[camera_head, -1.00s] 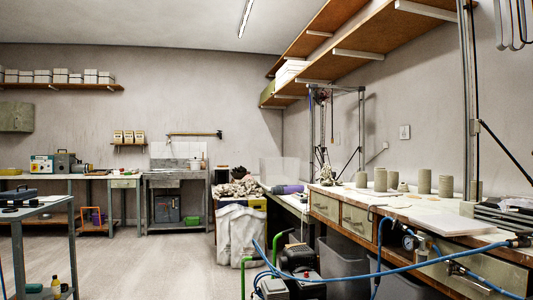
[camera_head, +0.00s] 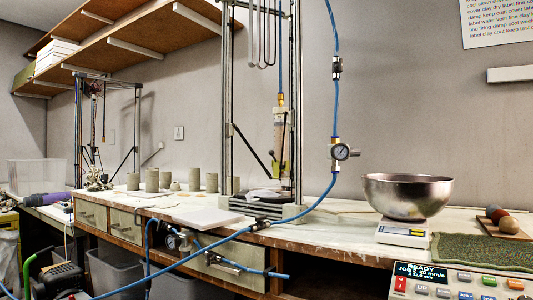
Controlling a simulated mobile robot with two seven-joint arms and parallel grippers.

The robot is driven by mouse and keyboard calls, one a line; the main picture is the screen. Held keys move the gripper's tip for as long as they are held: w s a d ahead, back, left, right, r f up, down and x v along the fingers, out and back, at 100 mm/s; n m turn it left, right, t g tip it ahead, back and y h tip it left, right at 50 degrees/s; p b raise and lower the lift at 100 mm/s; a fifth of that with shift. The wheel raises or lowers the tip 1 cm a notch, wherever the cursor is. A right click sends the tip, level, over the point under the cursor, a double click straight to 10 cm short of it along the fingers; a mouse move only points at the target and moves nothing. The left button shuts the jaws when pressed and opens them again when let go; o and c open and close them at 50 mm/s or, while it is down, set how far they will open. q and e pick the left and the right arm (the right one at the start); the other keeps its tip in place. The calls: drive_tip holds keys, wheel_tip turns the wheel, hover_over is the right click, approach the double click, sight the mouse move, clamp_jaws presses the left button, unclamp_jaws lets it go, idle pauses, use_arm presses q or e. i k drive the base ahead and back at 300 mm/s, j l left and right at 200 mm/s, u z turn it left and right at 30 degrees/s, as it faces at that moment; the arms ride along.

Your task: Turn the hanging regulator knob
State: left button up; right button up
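A regulator with a round white-faced gauge (camera_head: 342,152) hangs in a vertical blue hose right of the metal frame, above the workbench. Its knob is too small to tell apart from the body. A small dark fitting (camera_head: 336,67) sits higher in the same hose. A second gauge and regulator (camera_head: 175,241) is at the bench's front edge, lower left, with blue hose around it. Neither of my grippers is in view.
A steel bowl (camera_head: 407,195) stands on a white scale (camera_head: 402,232) on the bench. A control panel (camera_head: 460,283) is at the lower right. The metal frame (camera_head: 228,90) stands left of the hose. A blue hose crosses the front. Grey bins (camera_head: 116,270) are below.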

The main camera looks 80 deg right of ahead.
sight(355, 152)
drive_tip(key=z, duration=2.55)
